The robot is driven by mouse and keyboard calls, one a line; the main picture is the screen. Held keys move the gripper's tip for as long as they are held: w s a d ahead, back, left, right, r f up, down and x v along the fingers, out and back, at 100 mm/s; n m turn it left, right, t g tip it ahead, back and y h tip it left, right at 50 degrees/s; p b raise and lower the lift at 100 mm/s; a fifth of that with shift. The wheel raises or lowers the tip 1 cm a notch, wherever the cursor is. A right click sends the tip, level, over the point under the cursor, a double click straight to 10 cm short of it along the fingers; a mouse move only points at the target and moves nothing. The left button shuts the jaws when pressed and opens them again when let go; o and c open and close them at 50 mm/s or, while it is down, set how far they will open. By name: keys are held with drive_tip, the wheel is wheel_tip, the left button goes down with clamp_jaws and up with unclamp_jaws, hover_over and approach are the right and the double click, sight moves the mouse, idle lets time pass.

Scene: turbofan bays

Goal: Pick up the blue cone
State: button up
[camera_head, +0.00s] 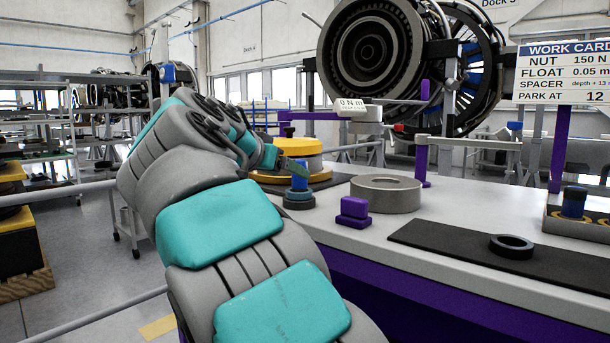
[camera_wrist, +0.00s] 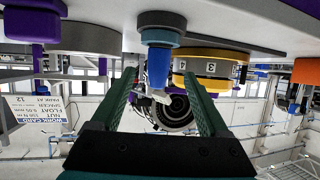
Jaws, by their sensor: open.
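A blue, slightly tapered piece (camera_head: 300,174), which I take as the blue cone, stands upright on a round grey-teal base on the white bench. In the wrist view, which is upside down, the blue cone (camera_wrist: 158,66) hangs from its base near the middle. My gripper (camera_wrist: 158,78) is open, with one green finger on each side of the blue cone and a visible gap on both sides. In the head view my gripper (camera_head: 289,163) is small beside the cone, partly hidden by my arm. Whether the cone is fully between the fingertips in depth is unclear.
A yellow-and-grey numbered ring (camera_head: 298,147) stands behind the cone. A purple block (camera_head: 354,212) and a grey ring (camera_head: 385,194) are to its right. A black mat (camera_head: 440,246) holds a dark ring (camera_head: 511,246). Another blue-topped piece (camera_head: 573,202) stands far right.

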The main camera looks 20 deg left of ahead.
drive_tip(key=shift+p+x, duration=0.35)
drive_tip(key=shift+x, duration=2.75)
drive_tip(key=shift+d+r, duration=0.1)
clamp_jaws()
